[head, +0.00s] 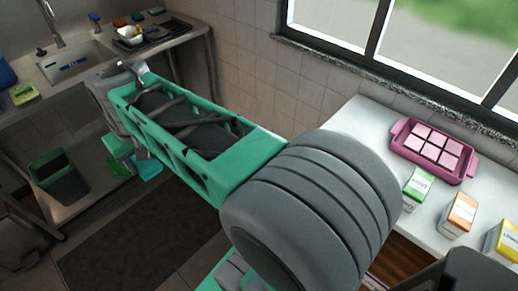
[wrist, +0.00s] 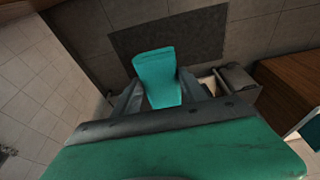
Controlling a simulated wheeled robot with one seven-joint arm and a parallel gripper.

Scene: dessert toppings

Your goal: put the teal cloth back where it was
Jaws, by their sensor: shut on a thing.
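The teal cloth (wrist: 156,72) is held between the fingers of my gripper (wrist: 160,95) in the wrist view, its free end sticking out past the fingertips over the floor. In the head view a bit of the cloth (head: 151,167) shows below the far end of my arm, in front of the sink counter. My gripper's fingers are mostly hidden there behind my own arm. The cloth is in the air, with no surface seen touching it.
A counter with a sink (head: 70,65) and a dark drying rack (head: 150,35) stands at the back left. A dark bin (head: 58,182) stands below it. A dark mat (head: 140,245) lies on the floor. A white counter at right holds a pink tray (head: 399,139) and several small cartons.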

